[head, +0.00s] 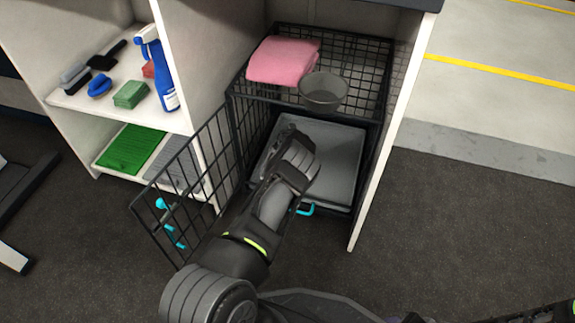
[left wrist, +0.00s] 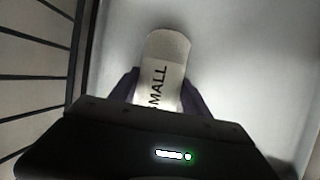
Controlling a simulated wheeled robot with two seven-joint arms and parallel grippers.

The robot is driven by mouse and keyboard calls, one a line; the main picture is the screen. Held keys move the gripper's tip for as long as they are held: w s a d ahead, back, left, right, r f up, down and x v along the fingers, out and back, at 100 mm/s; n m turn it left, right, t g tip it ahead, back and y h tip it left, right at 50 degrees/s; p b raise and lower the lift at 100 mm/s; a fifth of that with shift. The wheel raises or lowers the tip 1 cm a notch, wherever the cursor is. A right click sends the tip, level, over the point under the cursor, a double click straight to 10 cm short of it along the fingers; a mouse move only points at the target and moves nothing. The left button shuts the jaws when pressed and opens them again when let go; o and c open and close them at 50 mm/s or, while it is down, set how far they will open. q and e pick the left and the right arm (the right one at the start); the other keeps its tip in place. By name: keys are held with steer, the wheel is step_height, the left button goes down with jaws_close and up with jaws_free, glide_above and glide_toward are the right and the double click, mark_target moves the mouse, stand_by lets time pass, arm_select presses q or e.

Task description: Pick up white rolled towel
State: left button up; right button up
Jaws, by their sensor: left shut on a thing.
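The white rolled towel (left wrist: 165,50) shows in the left wrist view, between the two dark fingers of my left gripper (left wrist: 160,90). The letters "MALL" show on it, and its near end is hidden by the gripper body. My left gripper is shut on it. In the head view my left arm reaches into the lower part of the open wire crate, and the left gripper (head: 295,135) is over the grey tray or mat (head: 340,150) there. The towel is hidden by the arm in the head view. My right gripper is not clearly in view.
The crate door (head: 185,190) stands open to the left of my arm. Above, a wire shelf (head: 365,75) holds a pink folded towel (head: 283,60) and a grey bowl (head: 323,92). A white side panel (head: 378,165) bounds the right. Shelves at left hold a spray bottle (head: 167,85) and brushes.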

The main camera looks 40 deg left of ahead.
arm_select(q)
steer(key=c, duration=0.4)
steer(key=shift+c, duration=0.2)
steer(key=shift+r, duration=0.15)
steer(key=shift+r+p, duration=0.4)
steer(key=shift+r, duration=0.1)
step_height(320, 180, up, 6)
steer(key=p, duration=0.3)
steer(key=shift+r, duration=0.1)
steer(key=s+d+p, duration=0.1)
steer(key=s, duration=0.1)
steer(key=s+d+p, duration=0.3)
steer(key=s+p, duration=0.1)
steer(key=shift+s+d+r, duration=0.1)
steer(key=shift+d, duration=0.15)
steer(key=s+d+p, duration=0.1)
steer(key=s+d, duration=0.5)
steer(key=s, duration=0.2)
steer(key=shift+d+f, duration=0.3)
